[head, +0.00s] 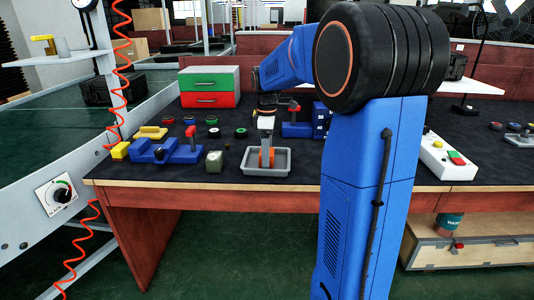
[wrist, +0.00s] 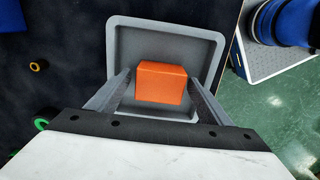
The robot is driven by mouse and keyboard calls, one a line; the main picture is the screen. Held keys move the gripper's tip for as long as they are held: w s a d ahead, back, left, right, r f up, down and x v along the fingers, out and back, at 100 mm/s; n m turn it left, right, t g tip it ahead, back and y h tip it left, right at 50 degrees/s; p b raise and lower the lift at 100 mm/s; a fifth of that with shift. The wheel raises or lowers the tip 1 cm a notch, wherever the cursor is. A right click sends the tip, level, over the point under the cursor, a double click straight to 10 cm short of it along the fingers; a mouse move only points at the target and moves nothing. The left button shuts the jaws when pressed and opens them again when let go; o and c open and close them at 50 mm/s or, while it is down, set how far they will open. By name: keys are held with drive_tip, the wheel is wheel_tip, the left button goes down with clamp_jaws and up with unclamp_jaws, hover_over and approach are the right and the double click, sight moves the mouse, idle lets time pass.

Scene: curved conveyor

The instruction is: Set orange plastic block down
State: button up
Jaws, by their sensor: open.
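The orange plastic block (wrist: 162,82) is in the grey tray (wrist: 211,35), between my gripper's fingers in the wrist view. My gripper (wrist: 160,84) is open, with a finger on each side of the block and a visible gap at each side. In the head view my gripper (head: 266,156) reaches down over the grey tray (head: 283,172) near the table's front edge. There the block is mostly hidden behind the gripper, so its contact with the tray floor is hard to confirm.
Left of the tray stand a small grey-green block (head: 214,162) and a blue fixture (head: 165,152) with a red handle. A green and red drawer box (head: 209,87) stands behind. A white button box (head: 441,157) is at right. Dark tabletop around the tray is partly clear.

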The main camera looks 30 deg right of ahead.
drive_tip(key=shift+r, duration=0.1)
wheel_tip(320, 180, up, 11)
drive_tip(key=s+a+m+t, duration=0.1)
drive_tip(key=s+a+m, duration=0.2)
drive_tip(key=s+a, duration=0.4)
drive_tip(key=s+a+f+m+t, duration=0.1)
drive_tip(key=s+a+f+m, duration=0.1)
drive_tip(key=s, duration=0.5)
drive_tip(key=s+a+f+m+t, duration=0.1)
drive_tip(key=s+a+f+m, duration=0.2)
drive_tip(key=s+f, duration=0.4)
drive_tip(key=s+a+f+m+t, duration=0.1)
drive_tip(key=s+a+f+m, duration=0.1)
drive_tip(key=s+f, duration=0.3)
drive_tip(key=s+a, duration=0.1)
drive_tip(key=s, duration=0.3)
drive_tip(key=shift+a+f+m+t, duration=0.15)
drive_tip(key=shift+a+m+t, duration=0.15)
drive_tip(key=shift+a+t, duration=0.1)
